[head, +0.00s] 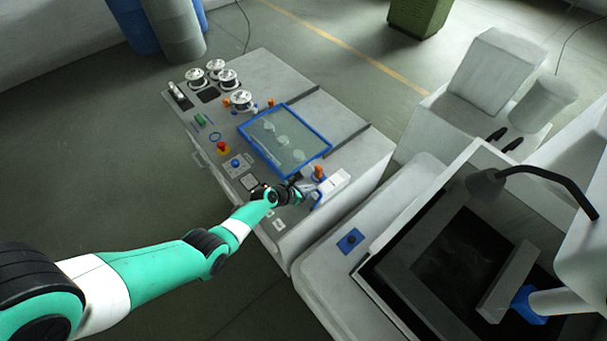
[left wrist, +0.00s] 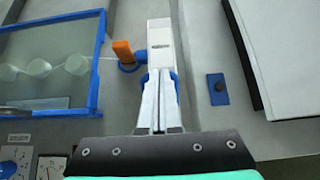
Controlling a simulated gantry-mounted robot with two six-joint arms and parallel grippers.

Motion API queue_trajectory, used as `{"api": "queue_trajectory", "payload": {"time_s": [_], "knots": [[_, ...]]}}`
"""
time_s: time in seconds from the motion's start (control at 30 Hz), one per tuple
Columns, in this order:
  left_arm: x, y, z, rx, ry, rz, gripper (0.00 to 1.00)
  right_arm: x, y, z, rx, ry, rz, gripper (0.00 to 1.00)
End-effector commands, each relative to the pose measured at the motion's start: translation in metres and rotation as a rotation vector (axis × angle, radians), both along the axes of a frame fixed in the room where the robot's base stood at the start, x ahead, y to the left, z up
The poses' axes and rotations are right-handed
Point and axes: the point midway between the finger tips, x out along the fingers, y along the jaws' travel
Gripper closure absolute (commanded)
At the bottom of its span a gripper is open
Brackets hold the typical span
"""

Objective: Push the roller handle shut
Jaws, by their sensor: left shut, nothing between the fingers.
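A white roller block (head: 338,183) stands at the near right corner of the grey machine top; it also shows in the left wrist view (left wrist: 160,38). An orange knob (head: 319,173) sits beside it, with a blue fitting under it. A blue handle-like part (head: 317,198) shows at the block's near end; in the left wrist view it (left wrist: 177,88) lies partly behind my fingers. My left gripper (head: 306,187) is shut and empty, its fingertips (left wrist: 158,75) close in front of the block. I cannot tell whether they touch the blue part. My right gripper is out of view.
A blue-framed glass window (head: 285,141) lies left of the block, with spools (head: 241,100) beyond it. A red emergency button (head: 222,148) and other controls are on the panel. A second machine with a dark tank (head: 460,250) stands close on the right.

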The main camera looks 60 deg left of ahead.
Motion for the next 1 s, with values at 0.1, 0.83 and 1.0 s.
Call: {"api": "queue_trajectory", "payload": {"time_s": [0.1,0.83,1.0], "knots": [[0.0,0.0,0.043,0.004,-0.003,-0.001,1.0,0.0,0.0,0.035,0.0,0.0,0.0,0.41],[-0.001,0.0,0.097,0.002,-0.001,0.0,1.0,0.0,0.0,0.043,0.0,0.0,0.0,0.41],[-0.001,0.0,0.097,0.002,-0.002,0.0,1.0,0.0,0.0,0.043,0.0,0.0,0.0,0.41]]}}
